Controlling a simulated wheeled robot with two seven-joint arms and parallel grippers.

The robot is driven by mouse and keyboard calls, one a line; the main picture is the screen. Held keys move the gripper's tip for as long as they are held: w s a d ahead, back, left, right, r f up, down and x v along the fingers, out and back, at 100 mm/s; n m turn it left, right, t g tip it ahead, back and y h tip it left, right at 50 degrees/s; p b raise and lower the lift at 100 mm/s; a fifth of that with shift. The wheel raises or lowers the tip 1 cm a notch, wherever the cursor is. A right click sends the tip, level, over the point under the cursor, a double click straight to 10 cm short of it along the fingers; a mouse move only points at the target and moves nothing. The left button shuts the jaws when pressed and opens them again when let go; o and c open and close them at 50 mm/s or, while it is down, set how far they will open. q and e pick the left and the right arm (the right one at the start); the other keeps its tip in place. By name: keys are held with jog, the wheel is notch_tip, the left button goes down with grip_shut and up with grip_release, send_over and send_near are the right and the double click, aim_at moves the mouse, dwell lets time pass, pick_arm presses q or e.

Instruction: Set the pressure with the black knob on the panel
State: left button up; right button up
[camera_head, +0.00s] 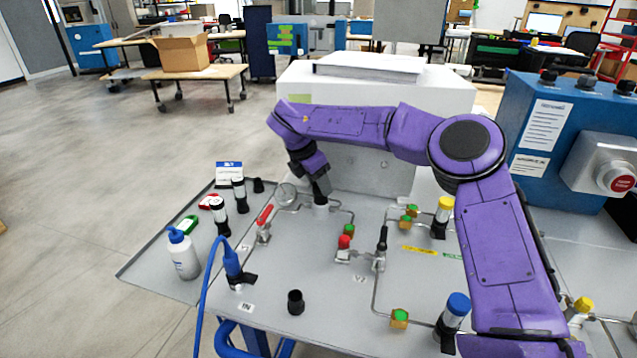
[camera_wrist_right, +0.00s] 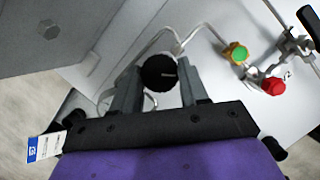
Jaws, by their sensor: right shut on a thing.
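The black knob (camera_wrist_right: 160,73) with a pale mark line on its face sits between the two fingers of my right gripper (camera_wrist_right: 158,90) in the right wrist view. The fingers are shut on its sides. In the head view my right gripper (camera_head: 319,187) reaches down onto the knob (camera_head: 320,201), which is partly hidden, at the back of the grey panel (camera_head: 322,262). A round gauge (camera_head: 286,194) stands just left of it; its reading is too small to tell. My left gripper is out of view.
A red-handled valve (camera_head: 264,222), a red knob (camera_head: 345,241) and green-topped fittings (camera_head: 349,230) stand near the gripper. A blue hose plug (camera_head: 232,262) and a white bottle (camera_head: 183,254) are at left. A blue box with a red stop button (camera_head: 621,183) stands at right.

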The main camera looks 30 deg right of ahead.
jog(key=shift+d, duration=0.1)
jog(key=o, duration=1)
jog(key=shift+f, duration=0.1)
jog(key=shift+o, duration=0.3)
jog(key=shift+d, duration=0.1)
jog(key=v, duration=1)
jog(key=shift+r, duration=0.25)
